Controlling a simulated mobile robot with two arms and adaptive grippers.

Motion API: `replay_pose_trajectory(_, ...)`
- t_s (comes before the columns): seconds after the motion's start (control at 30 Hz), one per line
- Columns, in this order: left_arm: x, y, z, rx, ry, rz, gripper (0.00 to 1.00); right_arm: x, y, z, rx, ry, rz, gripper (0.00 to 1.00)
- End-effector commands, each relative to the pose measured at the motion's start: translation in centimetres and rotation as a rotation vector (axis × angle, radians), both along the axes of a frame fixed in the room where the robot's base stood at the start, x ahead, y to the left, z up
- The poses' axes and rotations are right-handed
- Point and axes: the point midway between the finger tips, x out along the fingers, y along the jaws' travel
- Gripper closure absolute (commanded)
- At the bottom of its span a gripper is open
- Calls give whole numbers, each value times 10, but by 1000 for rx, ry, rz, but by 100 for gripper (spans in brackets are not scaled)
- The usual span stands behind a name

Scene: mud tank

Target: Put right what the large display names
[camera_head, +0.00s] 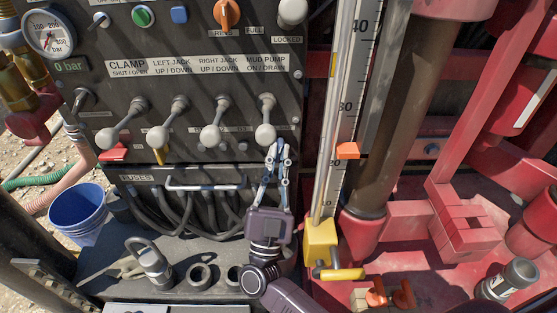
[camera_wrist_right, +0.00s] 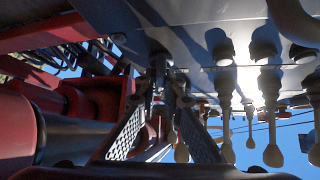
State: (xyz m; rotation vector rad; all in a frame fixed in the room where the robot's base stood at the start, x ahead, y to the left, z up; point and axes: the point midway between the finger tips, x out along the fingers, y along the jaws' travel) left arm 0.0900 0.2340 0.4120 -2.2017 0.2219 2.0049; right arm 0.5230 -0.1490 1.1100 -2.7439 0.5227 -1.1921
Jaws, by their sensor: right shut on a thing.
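The black control panel (camera_head: 210,95) carries a row of grey levers with ball ends. They are labelled clamp, left jack, right jack and mud pump. My right gripper (camera_head: 278,148) reaches up from below to the rightmost lever, the mud pump lever (camera_head: 267,108). In the right wrist view the two finger pads (camera_wrist_right: 163,100) stand below the panel underside, and the held end is hard to make out. Other levers (camera_wrist_right: 271,110) hang to the right there. My left gripper is out of view. The large display is not in view.
A pressure gauge (camera_head: 48,33) and a small green 0 bar readout (camera_head: 70,66) are at the upper left. A yellow-footed scale post (camera_head: 320,240) stands close right of my gripper. A blue bucket (camera_head: 78,210) is at left.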

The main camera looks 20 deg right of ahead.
Motion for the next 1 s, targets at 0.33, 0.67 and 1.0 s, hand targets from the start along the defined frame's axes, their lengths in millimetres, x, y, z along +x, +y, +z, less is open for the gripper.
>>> replay_pose_trajectory(0.33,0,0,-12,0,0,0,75,1,0,-2,106,-25,1,100)
replay_pose_trajectory(0.67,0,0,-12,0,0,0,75,1,0,-2,105,-24,2,77)
replay_pose_trajectory(1.0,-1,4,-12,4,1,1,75,0,1,-3,104,-27,1,75)
